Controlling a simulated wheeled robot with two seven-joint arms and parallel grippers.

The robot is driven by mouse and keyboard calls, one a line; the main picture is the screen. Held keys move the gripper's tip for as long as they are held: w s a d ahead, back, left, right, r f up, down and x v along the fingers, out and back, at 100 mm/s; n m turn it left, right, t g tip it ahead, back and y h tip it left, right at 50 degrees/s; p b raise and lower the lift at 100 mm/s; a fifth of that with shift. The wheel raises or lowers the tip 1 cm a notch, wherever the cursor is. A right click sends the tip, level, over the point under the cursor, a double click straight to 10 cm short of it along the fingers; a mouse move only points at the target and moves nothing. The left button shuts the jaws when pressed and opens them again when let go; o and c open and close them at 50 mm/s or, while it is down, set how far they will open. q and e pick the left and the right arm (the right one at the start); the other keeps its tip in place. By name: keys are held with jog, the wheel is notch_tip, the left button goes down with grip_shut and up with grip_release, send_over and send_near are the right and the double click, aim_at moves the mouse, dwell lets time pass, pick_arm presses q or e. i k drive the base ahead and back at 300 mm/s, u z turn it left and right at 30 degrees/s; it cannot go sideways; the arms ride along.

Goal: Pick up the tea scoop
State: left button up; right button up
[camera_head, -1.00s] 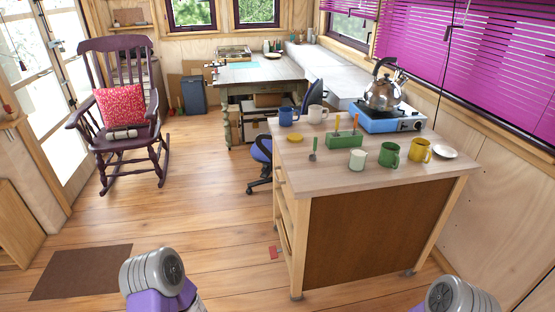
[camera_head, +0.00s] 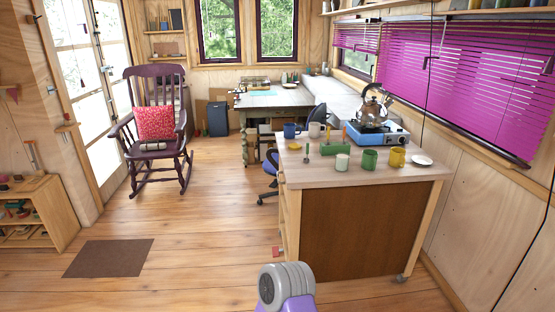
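A small upright green-handled piece (camera_head: 307,152) stands at the left part of the wooden counter (camera_head: 330,176). It may be the tea scoop, but it is too small to tell. Beside it a green block (camera_head: 335,149) holds upright tools with orange or yellow handles. Neither gripper is in view. Only one grey and purple link of my own arm shows at the bottom, below and in front of the counter.
The counter also bears a blue stove (camera_head: 380,138) with a kettle (camera_head: 371,107), several mugs including a green one (camera_head: 369,159), and a white saucer (camera_head: 422,160). A rocking chair (camera_head: 155,146), low shelf (camera_head: 40,200) and dark mat (camera_head: 108,258) stand left. Floor between is clear.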

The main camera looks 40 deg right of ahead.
aim_at(306, 161)
jog(key=z, duration=0.15)
jog(key=i, duration=1.6)
jog(key=z, duration=1.05)
jog(key=i, duration=1.35)
jog(key=z, duration=1.2)
